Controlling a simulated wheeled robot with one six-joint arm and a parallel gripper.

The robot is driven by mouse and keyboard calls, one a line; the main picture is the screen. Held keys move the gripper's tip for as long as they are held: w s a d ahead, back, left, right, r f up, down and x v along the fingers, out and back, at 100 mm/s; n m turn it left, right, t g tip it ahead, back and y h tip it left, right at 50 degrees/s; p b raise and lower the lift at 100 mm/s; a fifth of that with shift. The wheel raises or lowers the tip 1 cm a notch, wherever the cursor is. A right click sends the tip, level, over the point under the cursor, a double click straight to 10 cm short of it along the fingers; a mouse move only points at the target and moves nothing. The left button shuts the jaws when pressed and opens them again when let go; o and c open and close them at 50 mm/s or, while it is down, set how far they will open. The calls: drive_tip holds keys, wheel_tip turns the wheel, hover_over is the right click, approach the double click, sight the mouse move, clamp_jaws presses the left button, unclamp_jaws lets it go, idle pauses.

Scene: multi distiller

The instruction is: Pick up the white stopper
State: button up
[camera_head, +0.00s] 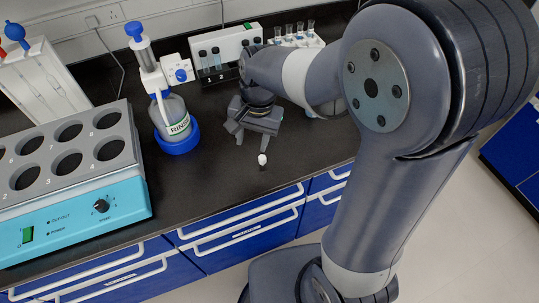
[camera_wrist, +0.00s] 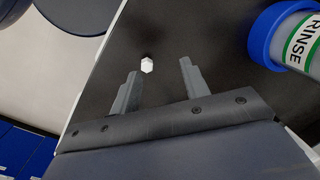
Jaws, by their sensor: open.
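The white stopper (camera_head: 262,160) stands on the black bench top near its front edge. It also shows in the wrist view (camera_wrist: 147,65), ahead of the fingertips and nearer the left finger's line. My gripper (camera_head: 252,138) is above the bench, just behind the stopper in the head view. In the wrist view my gripper (camera_wrist: 158,66) has its two fingers spread apart with nothing between them. The stopper is apart from both fingers.
A rinse bottle (camera_head: 175,120) in a blue ring stands left of my gripper. A teal water bath (camera_head: 75,215) with several round openings fills the left. Tube racks (camera_head: 225,55) stand behind. The bench's front edge is close to the stopper; bench around it is clear.

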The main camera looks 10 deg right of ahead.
drive_tip(key=shift+w+d+r+n+h, duration=0.15)
drive_tip(key=shift+d+n+h, duration=0.25)
drive_tip(key=shift+d, duration=0.25)
drive_tip(key=shift+w+d+r+n+h, duration=0.15)
drive_tip(key=shift+d+n+h, duration=0.25)
drive_tip(key=shift+d, duration=0.2)
hover_over(262, 156)
drive_tip(key=f, duration=0.5)
drive_tip(key=shift+s+d, duration=0.15)
drive_tip(key=shift+s, duration=0.1)
drive_tip(key=shift+w+f+p, duration=0.15)
drive_tip(key=shift+f+p, duration=0.15)
drive_tip(key=shift+f, duration=1.1)
drive_tip(key=shift+w+f+p, duration=0.15)
drive_tip(key=shift+f+p, duration=0.1)
drive_tip(key=shift+f, duration=1.15)
drive_tip(key=shift+c, duration=0.5)
clamp_jaws()
